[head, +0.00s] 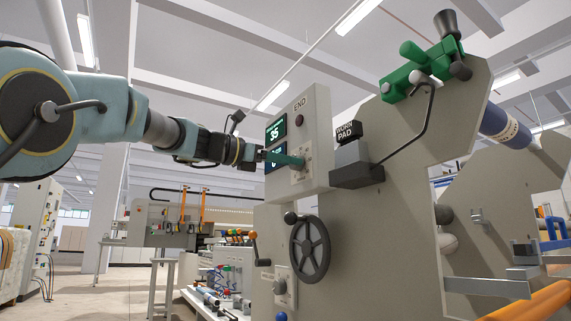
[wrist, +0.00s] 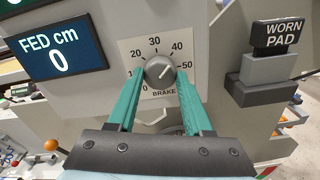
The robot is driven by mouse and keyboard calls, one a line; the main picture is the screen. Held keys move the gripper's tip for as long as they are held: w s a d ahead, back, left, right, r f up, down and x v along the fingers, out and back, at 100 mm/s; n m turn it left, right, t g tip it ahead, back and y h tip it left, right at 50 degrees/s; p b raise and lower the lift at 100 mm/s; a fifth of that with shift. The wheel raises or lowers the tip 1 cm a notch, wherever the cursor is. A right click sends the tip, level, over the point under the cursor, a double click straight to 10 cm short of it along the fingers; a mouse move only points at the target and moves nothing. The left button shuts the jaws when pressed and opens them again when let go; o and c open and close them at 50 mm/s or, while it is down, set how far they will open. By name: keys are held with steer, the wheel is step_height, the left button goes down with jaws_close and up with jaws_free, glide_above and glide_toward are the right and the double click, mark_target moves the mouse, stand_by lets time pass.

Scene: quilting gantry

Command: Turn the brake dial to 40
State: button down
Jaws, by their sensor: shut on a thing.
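The brake dial (wrist: 160,71) is a round grey knob on a pale plate marked 0 to 50, with BRAKE printed below it. A small pale mark shows on the knob's face, but I cannot read exactly which number it points to. My gripper (head: 298,161) has teal fingers that reach the dial plate on the control box. In the wrist view the fingers stand on either side of the knob, shut on it. They cover part of the scale's lower left and right. In the head view the fingers hide the knob.
A display (head: 276,131) above the dial reads 35. Another display (wrist: 56,48) left of it reads FED cm 0. A WORN PAD block (wrist: 276,38) sits on a grey bracket at the right. A black handwheel (head: 310,249) is below the control box.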

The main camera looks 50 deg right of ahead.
stand_by(0.3)
steer(key=shift+c, duration=1.5)
jaws_free()
steer(key=shift+a, duration=0.1)
steer(key=v, duration=1)
steer(key=shift+w+a, duration=0.15)
steer(key=shift+a, duration=0.15)
